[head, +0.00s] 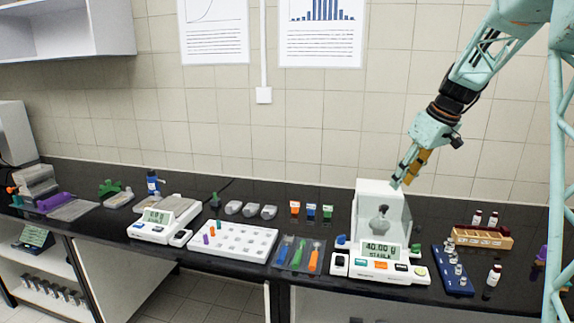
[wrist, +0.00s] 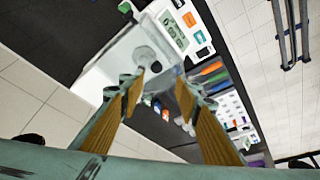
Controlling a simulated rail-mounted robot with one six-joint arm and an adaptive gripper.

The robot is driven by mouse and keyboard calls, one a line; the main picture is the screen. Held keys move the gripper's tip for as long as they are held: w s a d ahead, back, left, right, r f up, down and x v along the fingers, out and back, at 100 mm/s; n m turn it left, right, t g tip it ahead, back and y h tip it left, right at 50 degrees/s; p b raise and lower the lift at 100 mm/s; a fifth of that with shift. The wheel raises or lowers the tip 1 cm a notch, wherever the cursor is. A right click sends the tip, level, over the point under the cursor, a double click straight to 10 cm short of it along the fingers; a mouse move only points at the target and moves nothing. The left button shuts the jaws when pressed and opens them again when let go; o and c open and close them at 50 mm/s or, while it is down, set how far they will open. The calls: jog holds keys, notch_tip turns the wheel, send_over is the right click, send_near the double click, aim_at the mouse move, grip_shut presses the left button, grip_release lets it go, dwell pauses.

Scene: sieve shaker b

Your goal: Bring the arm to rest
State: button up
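My gripper (head: 398,182) is in the air at the top right edge of the white balance enclosure (head: 368,190). In the wrist view its two fingers (wrist: 159,72) stand apart with a gap between them, and I see nothing held. A grey round-bodied vessel (head: 380,222) stands inside the balance enclosure, below my gripper. It also shows in the wrist view (wrist: 146,54), just beyond the fingertips. The balance display (head: 381,248) reads about 40.00 and STABLE.
A blue rack with vials (head: 453,272) and a wooden rack (head: 481,237) stand right of the balance. Left are a tray with coloured tools (head: 298,256), a white perforated tray (head: 233,243) and a second balance (head: 165,218). The air above the bench at left is clear.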

jog(key=s+a+r+m, duration=0.1)
jog(key=s+a+r, duration=0.2)
jog(key=s+a, duration=0.45)
jog(key=s+a+r+m, duration=0.1)
jog(key=s+a+r, duration=0.3)
jog(key=s, duration=0.6)
jog(key=s+a+r+m, duration=0.1)
jog(key=s+a+r, duration=0.2)
jog(key=s+a, duration=0.45)
jog(key=s+a+f+m+h, duration=0.1)
jog(key=s+a+f, duration=0.1)
jog(key=s, duration=1.3)
jog(key=s+a+f+m+h, duration=0.1)
jog(key=s+f, duration=0.2)
jog(key=s, duration=1.2)
jog(key=shift+s+a+f, duration=0.35)
jog(key=shift+s, duration=0.05)
